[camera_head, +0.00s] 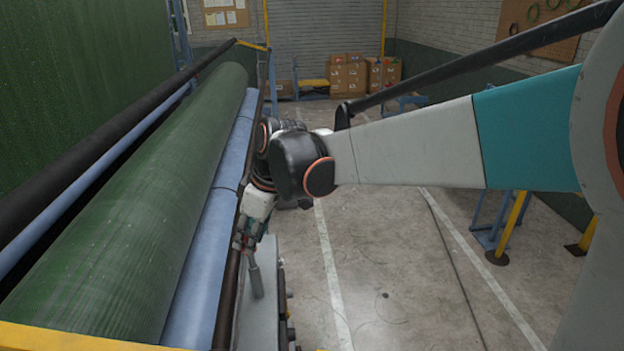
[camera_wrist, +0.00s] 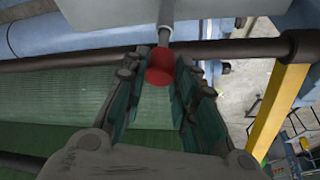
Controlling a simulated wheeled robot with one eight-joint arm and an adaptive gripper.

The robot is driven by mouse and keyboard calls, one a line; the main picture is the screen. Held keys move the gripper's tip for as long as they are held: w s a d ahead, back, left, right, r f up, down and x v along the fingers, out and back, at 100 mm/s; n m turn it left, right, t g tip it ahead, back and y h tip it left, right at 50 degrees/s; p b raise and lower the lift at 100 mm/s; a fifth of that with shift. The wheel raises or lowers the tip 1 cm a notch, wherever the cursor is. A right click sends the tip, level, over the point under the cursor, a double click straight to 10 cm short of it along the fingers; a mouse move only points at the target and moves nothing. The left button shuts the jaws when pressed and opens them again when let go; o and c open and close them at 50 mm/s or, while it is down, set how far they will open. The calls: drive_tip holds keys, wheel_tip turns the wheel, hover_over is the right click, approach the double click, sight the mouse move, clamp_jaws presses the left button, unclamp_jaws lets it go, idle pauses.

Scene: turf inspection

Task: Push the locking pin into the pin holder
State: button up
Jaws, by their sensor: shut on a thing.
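In the wrist view the locking pin shows as a red round knob (camera_wrist: 160,67) on a thin grey rod (camera_wrist: 165,36). My gripper (camera_wrist: 160,62) has its two dark green padded fingers on either side of the knob, shut on it near the fingertips. The rod runs from the knob up to a grey block (camera_wrist: 110,14) at the top edge, which looks like the pin holder. How deep the rod sits in it cannot be told. In the head view my gripper (camera_head: 246,243) is beside the dark rail, pointing down; the knob cannot be made out there.
A dark bar (camera_wrist: 240,49) crosses behind the knob in the wrist view, with a yellow post (camera_wrist: 279,110) at right. In the head view a large green turf roll (camera_head: 150,215) and a blue roller (camera_head: 205,240) lie left of my arm. Open concrete floor (camera_head: 400,275) is at right.

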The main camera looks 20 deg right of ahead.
drive_tip(key=shift+s+f+b, duration=0.1)
drive_tip(key=shift+f+b, duration=0.75)
drive_tip(key=shift+f, duration=0.4)
drive_tip(key=o, duration=1.1)
drive_tip(key=shift+o, duration=0.2)
drive_tip(key=v, duration=1.2)
drive_tip(key=s+d+f+m+t+h+b, duration=0.1)
drive_tip(key=s+d+f+m+b, duration=0.2)
drive_tip(key=s+f+b, duration=0.3)
drive_tip(key=s+d+f+m+t+h+b, duration=0.1)
drive_tip(key=s+d+f+m+t+b, duration=0.1)
drive_tip(key=f+b, duration=1)
drive_tip(key=s+d+f+m+t+h+b, duration=0.2)
drive_tip(key=s+f+b, duration=0.7)
drive_tip(key=f, duration=1.1)
drive_tip(key=d+m, duration=0.2)
drive_tip(key=m, duration=0.2)
drive_tip(key=shift+s+f, duration=0.25)
drive_tip(key=shift+s, duration=0.05)
